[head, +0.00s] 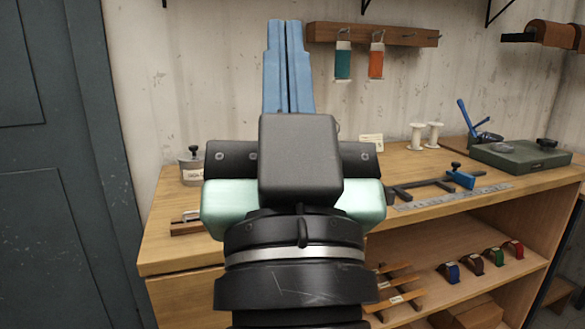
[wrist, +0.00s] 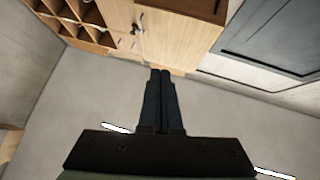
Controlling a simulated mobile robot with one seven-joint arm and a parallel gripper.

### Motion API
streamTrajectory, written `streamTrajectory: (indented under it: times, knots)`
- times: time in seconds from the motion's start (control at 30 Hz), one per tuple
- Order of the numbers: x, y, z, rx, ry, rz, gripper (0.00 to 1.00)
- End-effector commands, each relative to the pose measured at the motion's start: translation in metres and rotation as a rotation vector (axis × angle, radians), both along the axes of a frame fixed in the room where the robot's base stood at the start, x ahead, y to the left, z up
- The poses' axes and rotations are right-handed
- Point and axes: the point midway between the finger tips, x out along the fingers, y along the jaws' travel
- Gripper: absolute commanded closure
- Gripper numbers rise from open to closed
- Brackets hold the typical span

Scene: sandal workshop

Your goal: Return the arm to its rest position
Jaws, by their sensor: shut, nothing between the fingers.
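My gripper (head: 285,65) rises in the middle of the head view, its two blue fingers side by side and pressed together. It is empty and stands in front of the pale wall, apart from the bench as far as I can tell. In the wrist view my gripper (wrist: 160,75) shows as two dark closed fingers, with nothing between them. My arm hides the middle and left part of the bench in the head view.
A wooden workbench (head: 465,212) spans the right, bearing a lidded pot (head: 192,170), a clamp (head: 460,178), white spools (head: 417,137) and a green-grey block (head: 520,154). A wall rack (head: 400,36) holds teal and orange spools. A dark door (head: 50,200) is at left.

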Motion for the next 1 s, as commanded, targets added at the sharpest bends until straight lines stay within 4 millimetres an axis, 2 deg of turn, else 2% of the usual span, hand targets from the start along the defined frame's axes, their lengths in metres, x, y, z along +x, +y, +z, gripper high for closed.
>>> streamTrajectory:
  times: [0.03, 0.07, 0.1, 0.6, 0.8, 0.9, 1.0]
  knots:
    - [-0.032, -0.002, 0.031, -0.029, -0.099, -0.078, 1.00]
    - [-0.037, -0.004, 0.050, -0.037, -0.116, -0.106, 1.00]
    - [-0.030, -0.005, 0.068, -0.035, -0.094, -0.097, 1.00]
    - [-0.027, -0.004, 0.224, -0.032, -0.086, -0.091, 1.00]
    - [-0.027, -0.004, 0.279, -0.032, -0.085, -0.089, 1.00]
    - [-0.027, -0.004, 0.297, -0.032, -0.085, -0.089, 1.00]
    - [-0.027, -0.004, 0.306, -0.032, -0.085, -0.089, 1.00]
